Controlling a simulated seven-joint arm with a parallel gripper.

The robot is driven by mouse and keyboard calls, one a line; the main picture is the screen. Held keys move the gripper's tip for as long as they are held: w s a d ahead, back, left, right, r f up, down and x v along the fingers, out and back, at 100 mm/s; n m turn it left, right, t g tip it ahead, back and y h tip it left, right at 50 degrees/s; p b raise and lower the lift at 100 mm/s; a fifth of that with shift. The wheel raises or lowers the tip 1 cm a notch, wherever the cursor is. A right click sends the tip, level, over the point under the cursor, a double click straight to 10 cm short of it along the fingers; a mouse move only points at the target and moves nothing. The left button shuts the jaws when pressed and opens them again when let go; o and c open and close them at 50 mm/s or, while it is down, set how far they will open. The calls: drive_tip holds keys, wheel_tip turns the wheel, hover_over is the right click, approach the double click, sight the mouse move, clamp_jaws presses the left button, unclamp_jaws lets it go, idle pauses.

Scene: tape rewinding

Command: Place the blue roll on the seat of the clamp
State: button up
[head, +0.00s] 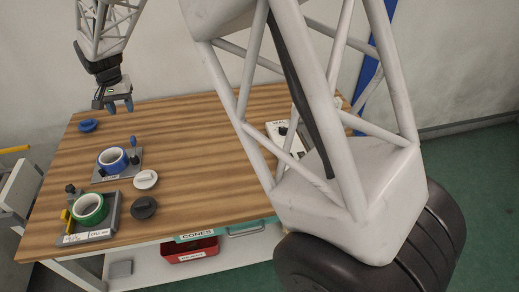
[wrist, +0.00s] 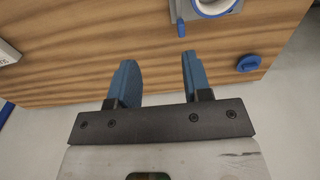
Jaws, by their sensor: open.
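The blue roll (head: 103,163), a ring of blue tape with a white core, lies flat on a grey plate (head: 129,171) at the left of the table. A small upright post with a blue tip (head: 133,142) stands at the plate's right edge. I cannot tell for sure which part is the clamp's seat. The roll (wrist: 214,14) is cut off at the top of the wrist view, beside a blue handle (wrist: 177,27). My gripper (head: 119,107) is open and empty, above the back of the table, behind and apart from the roll. Its two blue fingers (wrist: 157,75) are spread.
A green roll (head: 80,213) sits in a grey tray (head: 110,218) at the front left. A white knobbed disc (head: 145,181) and a black one (head: 143,209) lie nearby. A blue disc (head: 88,125) lies at the back left. The table's middle (head: 205,150) is clear.

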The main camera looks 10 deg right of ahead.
drive_tip(key=s+d+r, duration=0.4)
drive_tip(key=s+d, duration=0.1)
drive_tip(key=d, duration=0.4)
drive_tip(key=s+d+r+t, duration=0.1)
drive_tip(key=s+d+r, duration=0.35)
drive_tip(key=d, duration=0.35)
drive_tip(key=s+d+r, duration=0.3)
drive_tip(key=s+d, duration=0.2)
drive_tip(key=d, duration=0.4)
drive_tip(key=s+d, duration=0.5)
drive_tip(key=s, duration=0.3)
drive_tip(key=s+d+f, duration=0.1)
drive_tip(key=s+d, duration=0.5)
drive_tip(key=s, duration=0.3)
drive_tip(key=s+d+f+t, duration=0.1)
drive_tip(key=s+d, duration=0.4)
drive_tip(key=s, duration=0.4)
drive_tip(key=shift+d+f, duration=0.15)
drive_tip(key=shift+d, duration=0.2)
drive_tip(key=shift+c, duration=0.3)
